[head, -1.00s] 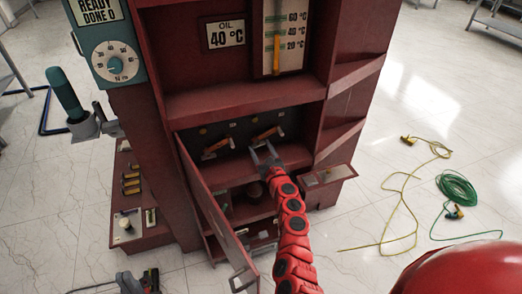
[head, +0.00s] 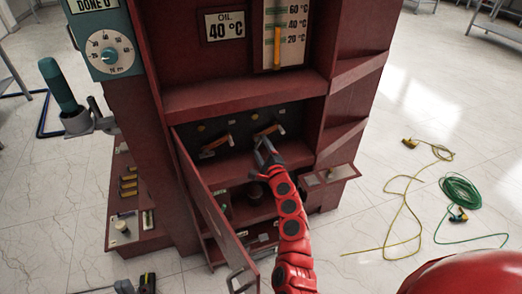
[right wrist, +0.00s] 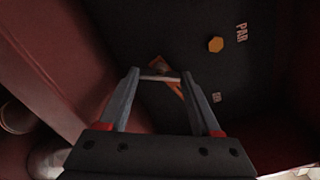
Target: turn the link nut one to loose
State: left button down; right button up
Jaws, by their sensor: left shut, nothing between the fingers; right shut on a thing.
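Two orange links sit on the dark panel inside the red cabinet, the left link (head: 215,145) and the right link (head: 268,131). My right gripper (head: 262,143) reaches to the right link from below. In the right wrist view my right gripper (right wrist: 160,76) is shut on a small grey metal piece at the orange link (right wrist: 179,91), seemingly the link nut; its outline is mostly hidden by the fingers. A yellow hexagonal stud (right wrist: 215,44) by the "PAR" lettering stands apart from the fingers. My left gripper is not in view.
The open cabinet door (head: 215,210) stands left of my right arm. A shelf (head: 245,98) overhangs the link panel, and a side ledge (head: 330,180) is at the right. Yellow cable (head: 400,205) and green cable (head: 460,190) lie on the floor.

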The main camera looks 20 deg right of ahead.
jog(key=n+b, duration=0.2)
jog(key=n, duration=0.3)
jog(key=shift+f, duration=0.1)
dwell(0.4)
jog(key=o, duration=1.4)
jog(key=s, duration=1.7)
jog(key=shift+s+d, duration=0.2)
jog(key=shift+d, duration=0.1)
